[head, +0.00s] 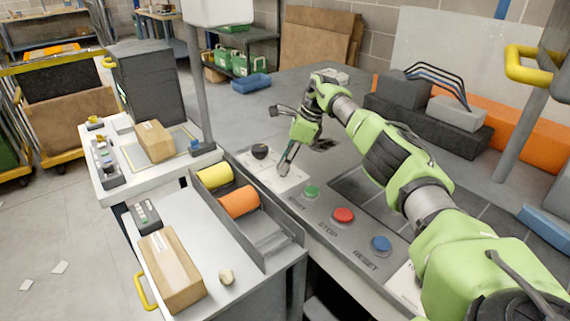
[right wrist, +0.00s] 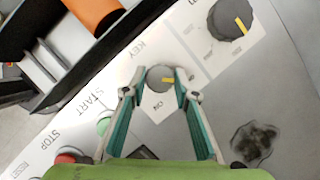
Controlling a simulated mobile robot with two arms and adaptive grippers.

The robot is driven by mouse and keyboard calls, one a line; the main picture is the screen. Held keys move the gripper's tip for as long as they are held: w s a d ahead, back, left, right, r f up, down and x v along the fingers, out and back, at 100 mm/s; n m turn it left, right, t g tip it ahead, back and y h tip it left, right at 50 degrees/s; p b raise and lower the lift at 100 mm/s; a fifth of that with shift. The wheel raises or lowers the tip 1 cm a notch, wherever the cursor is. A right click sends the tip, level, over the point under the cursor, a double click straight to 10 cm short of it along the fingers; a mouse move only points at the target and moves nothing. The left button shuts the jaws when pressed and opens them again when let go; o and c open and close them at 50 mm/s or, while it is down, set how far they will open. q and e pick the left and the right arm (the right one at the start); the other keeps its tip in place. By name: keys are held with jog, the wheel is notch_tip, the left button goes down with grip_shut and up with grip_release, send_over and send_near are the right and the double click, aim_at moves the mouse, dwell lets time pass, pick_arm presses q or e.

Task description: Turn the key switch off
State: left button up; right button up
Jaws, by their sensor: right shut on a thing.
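The key switch (right wrist: 158,79) is a small round grey knob with a yellow mark, on a pale plate lettered KEY and ON. In the right wrist view its mark points to the right of the picture, and the ON lettering lies below the knob. My right gripper (head: 285,171) reaches down to the panel with its fingertips closed on either side of the key switch. In the head view the fingers hide the knob. My left gripper is not in view.
A black rotary knob (right wrist: 231,18) with a yellow mark sits beside the key plate. Green START (head: 311,191), red STOP (head: 343,215) and blue RESET (head: 381,244) buttons line the panel. A trough with yellow (head: 214,176) and orange (head: 238,202) rolls adjoins it.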

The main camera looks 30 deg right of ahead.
dwell(0.4)
jog(key=o, duration=1.1)
jog(key=v, duration=1.2)
jog(key=shift+d, duration=0.1)
jog(key=shift+r, duration=0.1)
